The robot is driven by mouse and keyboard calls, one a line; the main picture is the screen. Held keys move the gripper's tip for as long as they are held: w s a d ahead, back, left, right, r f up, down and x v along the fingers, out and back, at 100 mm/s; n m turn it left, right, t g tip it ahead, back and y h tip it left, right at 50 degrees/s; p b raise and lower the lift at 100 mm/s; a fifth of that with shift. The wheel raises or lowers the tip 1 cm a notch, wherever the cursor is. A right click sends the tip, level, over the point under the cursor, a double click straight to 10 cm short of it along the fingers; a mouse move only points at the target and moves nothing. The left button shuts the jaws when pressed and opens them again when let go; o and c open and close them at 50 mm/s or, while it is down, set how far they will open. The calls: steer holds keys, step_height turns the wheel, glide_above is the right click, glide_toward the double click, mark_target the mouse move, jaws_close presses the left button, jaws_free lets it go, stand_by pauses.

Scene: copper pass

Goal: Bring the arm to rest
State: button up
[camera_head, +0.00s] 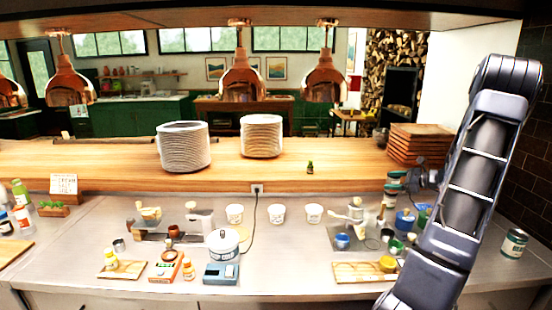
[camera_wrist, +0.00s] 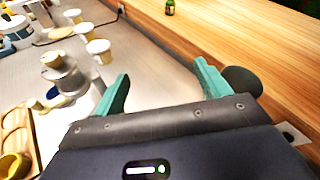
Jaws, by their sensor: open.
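My gripper (camera_wrist: 160,88) shows in the wrist view with its two teal fingers wide apart and nothing between them. It hangs over the steel counter, close to the edge of the raised wooden shelf. In the head view my arm rises at the right side and bends at the top; the gripper itself does not show there.
The steel counter (camera_head: 290,262) holds white cups (camera_head: 278,213), a white pot (camera_head: 223,243), a blue scale (camera_head: 221,274) and wooden boards (camera_head: 365,272). The wooden shelf (camera_head: 350,165) carries two plate stacks (camera_head: 183,147) and a small green bottle (camera_head: 310,168). Copper lamps (camera_head: 242,78) hang above.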

steer(key=s+a+r+n+g+h, duration=0.2)
steer(key=s+a+r+n+g, duration=0.15)
steer(key=s+a+n, duration=0.5)
steer(key=s+a+r+n+g+h, duration=0.2)
steer(key=s+a+r+n+g, duration=0.3)
steer(key=a, duration=0.6)
steer(key=s+a+r+n+t+h, duration=0.1)
steer(key=s+r+n+t+h, duration=0.1)
steer(key=s, duration=0.9)
steer(key=s+a+r+n+t+h, duration=0.1)
steer(key=s+n+h, duration=0.4)
steer(key=s, duration=0.6)
steer(key=shift+r+n+t, duration=0.4)
steer(key=shift+n+t, duration=0.05)
steer(key=shift+n, duration=0.7)
